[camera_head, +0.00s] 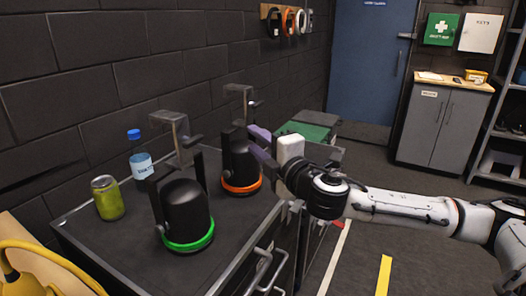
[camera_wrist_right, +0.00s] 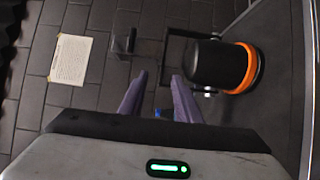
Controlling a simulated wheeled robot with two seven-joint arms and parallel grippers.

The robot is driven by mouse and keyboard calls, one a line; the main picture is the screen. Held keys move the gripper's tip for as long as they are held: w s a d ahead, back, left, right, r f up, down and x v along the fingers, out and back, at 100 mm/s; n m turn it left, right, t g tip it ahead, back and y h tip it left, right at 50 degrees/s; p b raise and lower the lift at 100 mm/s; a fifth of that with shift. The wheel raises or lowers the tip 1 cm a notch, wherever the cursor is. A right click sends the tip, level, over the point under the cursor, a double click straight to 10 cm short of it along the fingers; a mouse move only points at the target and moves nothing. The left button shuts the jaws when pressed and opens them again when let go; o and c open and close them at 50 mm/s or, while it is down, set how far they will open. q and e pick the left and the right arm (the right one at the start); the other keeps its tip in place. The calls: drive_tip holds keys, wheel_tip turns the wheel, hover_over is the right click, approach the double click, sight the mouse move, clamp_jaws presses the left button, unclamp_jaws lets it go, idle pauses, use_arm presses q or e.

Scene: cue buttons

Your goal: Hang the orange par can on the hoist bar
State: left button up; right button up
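The orange par can (camera_head: 240,168) is a black lamp with an orange front ring, standing ring down on the dark cabinet top, its yoke and hook clamp (camera_head: 240,92) above. In the right wrist view the same orange can (camera_wrist_right: 220,65) lies right of the fingers. My right gripper (camera_head: 260,143) reaches in from the right beside its yoke. Its purple fingers also show in the right wrist view (camera_wrist_right: 159,78), apart, with no object clearly held between them. The fingertips lie close to the yoke; contact cannot be told. My left gripper and the hoist bar are not in view.
A green-ringed par can (camera_head: 184,215) stands nearer on the cabinet top (camera_head: 130,255). A green can (camera_head: 107,198) and a water bottle (camera_head: 140,157) stand by the brick wall. A green-topped case (camera_head: 308,130) is behind my right gripper. Open floor lies to the right.

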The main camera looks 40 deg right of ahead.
drive_tip(key=s, duration=0.3)
drive_tip(key=shift+a, duration=0.25)
idle(0.4)
